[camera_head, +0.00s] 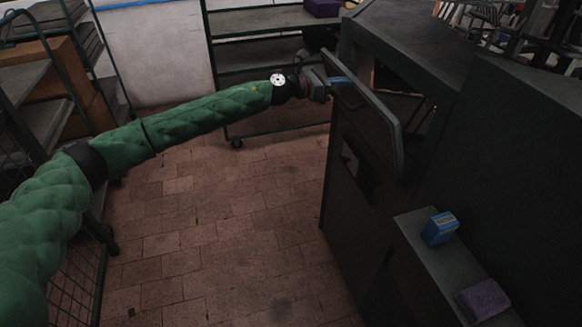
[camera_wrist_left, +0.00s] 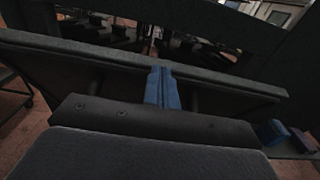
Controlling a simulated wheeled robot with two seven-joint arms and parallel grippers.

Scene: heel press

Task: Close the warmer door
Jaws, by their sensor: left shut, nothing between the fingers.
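The warmer (camera_head: 350,215) is a large dark cabinet on the right in the head view. Its door (camera_head: 372,115) is a dark flat panel with a rounded rim, standing tilted out from the upper part of the cabinet. The door also spans the wrist view (camera_wrist_left: 60,62), with a dark opening behind its upper edge. My left gripper (camera_head: 341,82) is at the door's far upper end. Its blue fingers are together and empty in the wrist view (camera_wrist_left: 163,88), overlapping the door's face and reaching its upper rim. I cannot tell whether they touch it. My right gripper is not in view.
A blue box (camera_head: 439,228) and a purple block (camera_head: 482,300) rest on a narrow dark ledge at the lower right. Wheeled shelving (camera_head: 262,55) stands behind my left arm, and another rack (camera_head: 40,95) stands at left. The brick floor (camera_head: 230,230) between is clear.

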